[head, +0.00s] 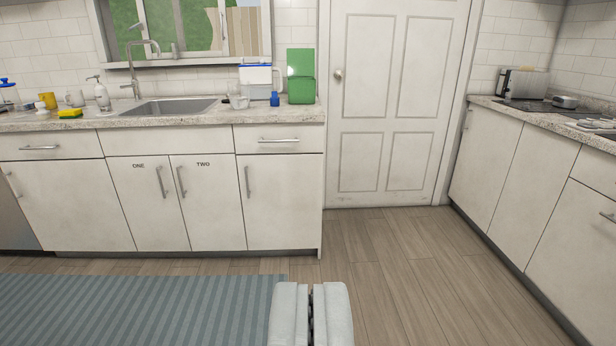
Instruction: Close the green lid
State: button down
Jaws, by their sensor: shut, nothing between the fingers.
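A green box (301,91) stands on the counter at the right end, beside the white door. Its green lid (300,62) stands upright at the back of the box, so the box is open. My gripper (311,287) shows at the bottom middle of the view. It is shut and empty, over the floor and well short of the counter. The inside of the green box is hidden from this angle.
Left of the green box stand a white container with a blue lid (255,78) and a small blue item (275,99). A sink (168,107) and soap bottle (102,95) are farther left. The wood floor (385,260) is free; a blue striped rug (130,310) lies left.

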aim_at(300, 62)
jog(key=i, duration=3.4)
